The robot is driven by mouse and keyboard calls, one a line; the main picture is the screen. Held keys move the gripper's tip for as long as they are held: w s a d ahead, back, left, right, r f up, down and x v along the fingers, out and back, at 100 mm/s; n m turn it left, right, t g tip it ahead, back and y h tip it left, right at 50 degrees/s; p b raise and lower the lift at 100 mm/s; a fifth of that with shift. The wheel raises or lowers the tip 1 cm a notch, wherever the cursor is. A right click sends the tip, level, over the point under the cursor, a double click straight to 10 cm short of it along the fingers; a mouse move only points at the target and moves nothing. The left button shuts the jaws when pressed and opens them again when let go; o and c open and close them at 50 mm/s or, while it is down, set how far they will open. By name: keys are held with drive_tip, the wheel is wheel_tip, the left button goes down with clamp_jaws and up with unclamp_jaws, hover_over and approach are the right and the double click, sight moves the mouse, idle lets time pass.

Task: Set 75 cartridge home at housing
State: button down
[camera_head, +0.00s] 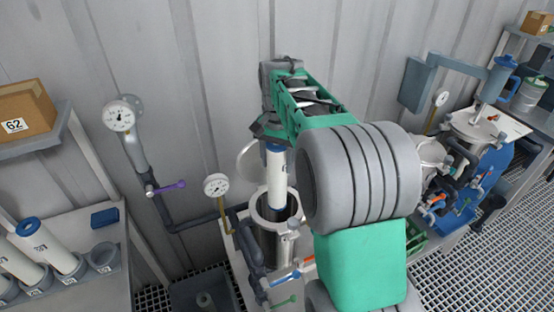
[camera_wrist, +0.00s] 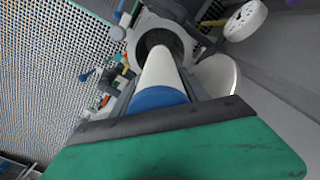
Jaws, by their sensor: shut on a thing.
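A white cartridge (camera_head: 277,180) with a blue top hangs upright below my gripper (camera_head: 274,138). My gripper is shut on its blue end, which also shows in the wrist view (camera_wrist: 158,98). No number is readable on it. The steel housing (camera_head: 275,243) stands open below. The cartridge's lower end appears at the housing mouth, seen also in the wrist view (camera_wrist: 185,42); how far it is inside, I cannot tell. A round pale lid (camera_head: 250,160) stands swung back behind the mouth.
White cartridges with blue tops (camera_head: 48,246) stand in grey holders on the left bench. A box marked 62 (camera_head: 25,110) sits on the shelf above. A gauge (camera_head: 216,186) and pipework (camera_head: 190,222) stand close left of the housing. Another vessel (camera_head: 474,130) stands at right.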

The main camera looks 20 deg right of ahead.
sight(277, 205)
drive_tip(key=shift+f+b, duration=4.95)
drive_tip(key=shift+f, duration=1.85)
wheel_tip(277, 205, down, 13)
drive_tip(key=b, duration=0.7)
drive_tip(key=shift+r, duration=0.15)
drive_tip(key=shift+f, duration=0.2)
drive_tip(key=shift+c, duration=2.4)
unclamp_jaws()
wheel_tip(277, 205, up, 8)
drive_tip(key=shift+f, duration=0.1)
